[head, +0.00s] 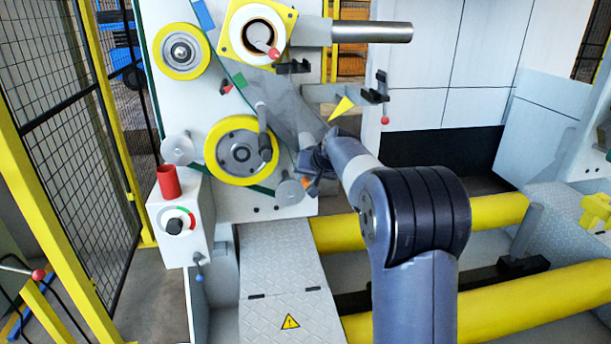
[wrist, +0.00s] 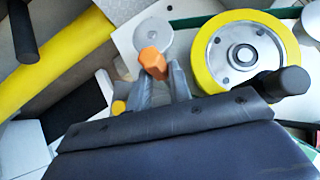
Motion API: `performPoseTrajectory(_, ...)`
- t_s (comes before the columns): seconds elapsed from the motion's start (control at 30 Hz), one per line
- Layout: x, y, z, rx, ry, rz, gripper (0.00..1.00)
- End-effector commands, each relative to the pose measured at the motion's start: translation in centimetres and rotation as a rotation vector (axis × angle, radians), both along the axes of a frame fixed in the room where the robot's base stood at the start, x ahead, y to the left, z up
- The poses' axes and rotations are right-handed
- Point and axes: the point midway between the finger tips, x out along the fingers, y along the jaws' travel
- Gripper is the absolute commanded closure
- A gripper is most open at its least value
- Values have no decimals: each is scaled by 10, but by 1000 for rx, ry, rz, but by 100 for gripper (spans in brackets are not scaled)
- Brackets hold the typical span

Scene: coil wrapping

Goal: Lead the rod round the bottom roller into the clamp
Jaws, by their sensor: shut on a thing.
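The bottom roller (head: 238,128) is a large yellow-rimmed wheel with a grey hub on the machine's white panel. It also shows at the upper right of the wrist view (wrist: 208,47). My gripper (head: 308,172) is just right of the roller, apart from it. In the wrist view my gripper (wrist: 163,85) is shut on an orange faceted piece (wrist: 152,62), which looks like the rod's end; the rest of the rod is not clear. A dark bracket with a red knob (head: 377,88) is upper right of my gripper; I cannot tell whether it is the clamp.
A dark cylinder (wrist: 284,82) stands out in front of the roller. Small grey discs (head: 177,150) flank the roller. A control box (head: 180,220) with a red cup-like part (head: 168,182) is at lower left. Yellow horizontal bars (head: 480,212) lie on the right.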

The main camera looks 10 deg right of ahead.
Motion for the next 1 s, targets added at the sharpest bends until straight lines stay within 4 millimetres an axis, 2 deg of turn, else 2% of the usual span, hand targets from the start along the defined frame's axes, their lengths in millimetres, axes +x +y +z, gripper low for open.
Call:
performPoseTrajectory(0.6, 0, -45, 0, 1, -2, -3, 100)
performPoseTrajectory(1.0, 0, -50, 1, 1, -2, -1, 100)
